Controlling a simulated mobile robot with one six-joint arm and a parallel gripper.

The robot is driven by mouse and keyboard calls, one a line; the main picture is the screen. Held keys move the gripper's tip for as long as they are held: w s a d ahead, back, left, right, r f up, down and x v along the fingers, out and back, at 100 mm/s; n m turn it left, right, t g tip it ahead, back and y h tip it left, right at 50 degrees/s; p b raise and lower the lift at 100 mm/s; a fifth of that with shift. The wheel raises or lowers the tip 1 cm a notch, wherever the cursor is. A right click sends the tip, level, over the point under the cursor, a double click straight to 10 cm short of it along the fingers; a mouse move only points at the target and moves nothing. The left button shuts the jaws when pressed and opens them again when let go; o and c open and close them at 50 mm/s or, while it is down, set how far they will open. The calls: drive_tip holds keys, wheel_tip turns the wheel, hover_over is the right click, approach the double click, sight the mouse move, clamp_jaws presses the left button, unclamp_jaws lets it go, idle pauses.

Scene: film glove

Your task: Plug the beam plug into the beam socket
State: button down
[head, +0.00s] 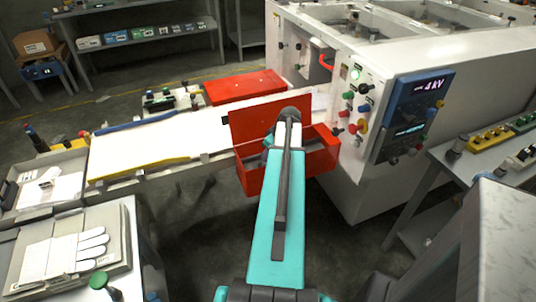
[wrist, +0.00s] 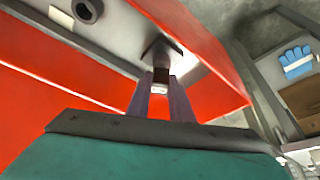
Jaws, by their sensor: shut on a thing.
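My gripper (wrist: 160,82) is shut in the wrist view. Its two upright fingers hold a small dark piece with a pale lower end, which I take to be the beam plug (wrist: 160,74). Directly beyond the fingertips is a dark square fitting (wrist: 162,50) on a pale surface, possibly the beam socket. I cannot tell whether the plug is in it or only in front of it. In the head view my arm reaches to the open red box, and the arm hides the fingers, the plug and the socket.
The red box (head: 256,179) has a raised red lid (head: 255,127). Red walls stand close around my gripper in the wrist view. A dark ringed hole (wrist: 87,10) is at upper left. The white machine (head: 345,165) with its control panel (head: 412,115) stands to the right.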

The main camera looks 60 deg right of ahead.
drive_tip(key=shift+f+b, duration=0.3)
drive_tip(key=shift+f, duration=0.2)
idle(0.5)
drive_tip(key=c, duration=1.5)
unclamp_jaws()
drive_tip(key=shift+s+r, duration=0.1)
drive_tip(key=shift+r, duration=0.05)
drive_tip(key=b+v, duration=0.1)
drive_tip(key=v, duration=1.2)
drive_tip(key=shift+r+b, duration=0.3)
drive_tip(key=shift+b, duration=0.05)
